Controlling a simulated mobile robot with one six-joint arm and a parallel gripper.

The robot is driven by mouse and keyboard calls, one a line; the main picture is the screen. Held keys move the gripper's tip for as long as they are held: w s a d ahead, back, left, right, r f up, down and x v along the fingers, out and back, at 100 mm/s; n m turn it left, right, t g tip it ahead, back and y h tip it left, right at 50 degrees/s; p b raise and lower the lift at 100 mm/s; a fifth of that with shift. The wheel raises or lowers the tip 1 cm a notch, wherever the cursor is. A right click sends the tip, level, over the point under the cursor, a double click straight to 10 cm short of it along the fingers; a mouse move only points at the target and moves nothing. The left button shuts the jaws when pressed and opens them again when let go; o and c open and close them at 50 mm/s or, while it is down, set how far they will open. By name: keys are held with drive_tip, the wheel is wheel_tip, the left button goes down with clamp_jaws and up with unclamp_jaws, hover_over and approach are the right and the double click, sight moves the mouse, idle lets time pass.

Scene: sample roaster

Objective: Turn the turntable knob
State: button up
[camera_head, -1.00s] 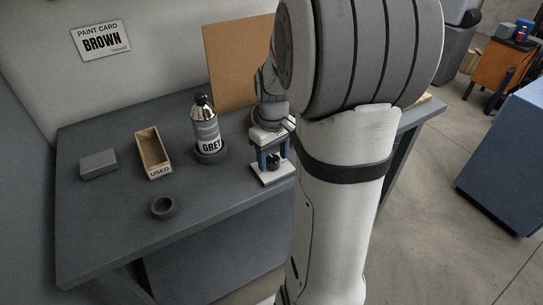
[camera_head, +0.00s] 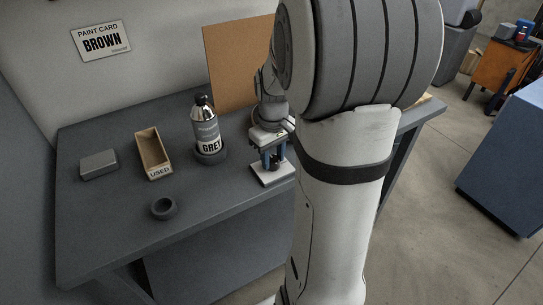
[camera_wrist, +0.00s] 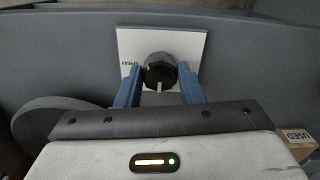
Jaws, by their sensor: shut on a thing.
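The dark round knob (camera_wrist: 159,71) with a pale pointer line stands on a small white plate (camera_wrist: 188,44) in the wrist view. The plate has small lettering that looks like "SPRAY". My gripper (camera_wrist: 160,84) has its blue fingers on both sides of the knob, shut on it. The pointer line is toward the wrist camera. In the head view, my gripper (camera_head: 273,158) points down at the white plate (camera_head: 268,178) near the table's front edge, with the knob (camera_head: 275,162) between the fingers. A grey round disc (camera_wrist: 50,112) lies left in the wrist view; my arm hides that area in the head view.
A bottle marked GREY (camera_head: 207,130) stands in a dark ring holder left of my gripper. Beyond it are a wooden box marked USED (camera_head: 160,173), a grey block (camera_head: 98,164) and an empty dark ring (camera_head: 163,208). A brown board (camera_head: 235,65) stands behind.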

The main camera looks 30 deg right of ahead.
sight(273, 159)
drive_tip(key=m, duration=0.4)
drive_tip(key=shift+m+p, duration=0.35)
drive_tip(key=shift+m, duration=0.05)
drive_tip(key=m, duration=0.4)
drive_tip(key=shift+m, duration=0.3)
drive_tip(key=m, duration=0.4)
drive_tip(key=shift+p, duration=0.4)
drive_tip(key=shift+m, duration=2.1)
drive_tip(key=o, duration=1)
wheel_tip(273, 159, up, 8)
drive_tip(key=shift+f+p, duration=0.1)
drive_tip(key=shift+p, duration=0.35)
